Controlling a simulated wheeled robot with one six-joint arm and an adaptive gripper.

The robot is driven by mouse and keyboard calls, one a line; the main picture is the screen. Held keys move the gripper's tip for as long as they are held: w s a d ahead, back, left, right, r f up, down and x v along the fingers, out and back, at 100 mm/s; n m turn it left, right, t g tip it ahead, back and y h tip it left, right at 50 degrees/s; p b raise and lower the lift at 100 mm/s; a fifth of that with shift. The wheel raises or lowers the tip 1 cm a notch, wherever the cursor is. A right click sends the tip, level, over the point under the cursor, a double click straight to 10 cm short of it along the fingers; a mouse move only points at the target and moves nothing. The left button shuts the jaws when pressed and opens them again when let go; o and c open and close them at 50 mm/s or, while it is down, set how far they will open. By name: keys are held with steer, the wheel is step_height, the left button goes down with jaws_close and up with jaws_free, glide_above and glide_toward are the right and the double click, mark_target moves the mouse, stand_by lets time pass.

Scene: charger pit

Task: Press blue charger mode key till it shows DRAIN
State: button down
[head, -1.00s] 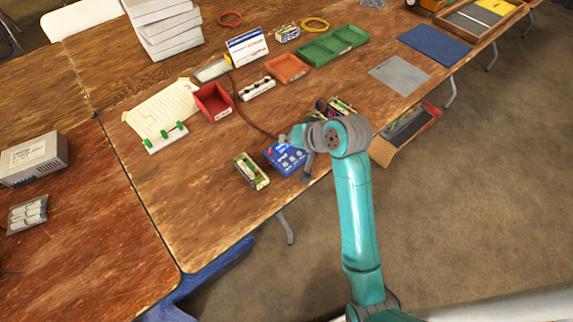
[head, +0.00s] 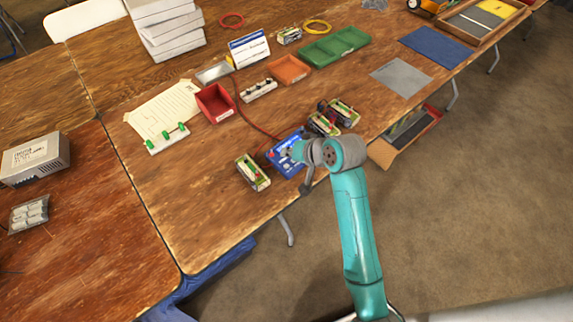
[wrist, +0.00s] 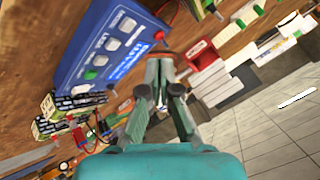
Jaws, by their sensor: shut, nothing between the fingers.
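The blue charger (head: 283,167) lies near the table's front edge, partly covered by my arm in the head view. In the wrist view the charger (wrist: 72,72) fills the upper left. Its face shows a column of pale keys (wrist: 112,44), a green key (wrist: 91,75) and a lit blue display (wrist: 125,66). The display's text is too small and slanted to read surely. My gripper (wrist: 161,62) is shut and empty, with its fingertips beside the display end of the charger. I cannot tell whether they touch it.
A battery pack (head: 253,172) lies left of the charger, and more packs (head: 343,112) lie to its right. A red cable (head: 258,128) runs behind it. A red bin (head: 215,103), an orange tray (head: 288,70) and a green tray (head: 335,46) stand farther back.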

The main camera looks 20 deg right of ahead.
mark_target(288, 167)
steer(key=shift+f, duration=1.6)
steer(key=shift+f, duration=0.1)
steer(key=shift+f, duration=0.3)
steer(key=shift+f, duration=0.45)
stand_by(1.0)
steer(key=shift+r, duration=0.85)
steer(key=shift+r, duration=2.5)
